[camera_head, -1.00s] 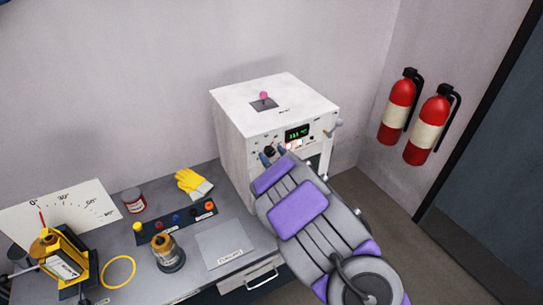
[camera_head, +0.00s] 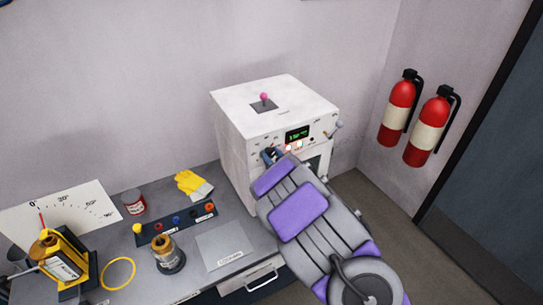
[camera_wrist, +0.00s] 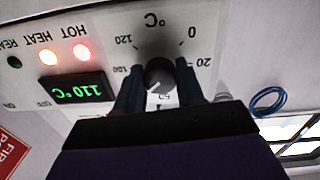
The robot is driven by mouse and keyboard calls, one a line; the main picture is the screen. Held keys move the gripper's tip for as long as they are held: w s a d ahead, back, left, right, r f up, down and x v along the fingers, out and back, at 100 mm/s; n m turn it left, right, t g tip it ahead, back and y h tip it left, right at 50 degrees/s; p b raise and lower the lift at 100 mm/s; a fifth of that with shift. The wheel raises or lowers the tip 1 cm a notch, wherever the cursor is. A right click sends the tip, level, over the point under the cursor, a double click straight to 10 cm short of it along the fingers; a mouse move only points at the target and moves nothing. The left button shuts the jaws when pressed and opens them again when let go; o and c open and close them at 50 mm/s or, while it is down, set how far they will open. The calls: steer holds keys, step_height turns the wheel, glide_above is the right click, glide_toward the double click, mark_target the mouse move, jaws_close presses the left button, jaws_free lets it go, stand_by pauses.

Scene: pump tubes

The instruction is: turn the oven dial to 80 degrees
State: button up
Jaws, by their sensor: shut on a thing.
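The white oven (camera_head: 235,155) stands at the back of the bench with its front panel facing my arm. Its round grey dial (camera_wrist: 158,74) sits on a white plate with a printed degree scale, upside down in the wrist view. Marks 0, 20, 100 and 120 can be read; the lower marks are partly hidden by my gripper. My gripper (camera_wrist: 160,66) is shut on the dial, one dark finger on each side. The exact pointer setting is unclear. The green display (camera_wrist: 76,89) reads 110 °C. In the head view, my arm partly covers the panel.
The HEAT light (camera_wrist: 47,57) and HOT light (camera_wrist: 81,52) glow. A pink-topped knob (camera_head: 264,97) stands on the oven. Two fire extinguishers (camera_head: 399,108) hang right.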

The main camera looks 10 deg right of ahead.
steer(key=shift+n+b, duration=0.35)
steer(key=shift+n, duration=0.05)
steer(key=shift+c, duration=0.3)
steer(key=o, duration=1)
steer(key=shift+o, duration=0.2)
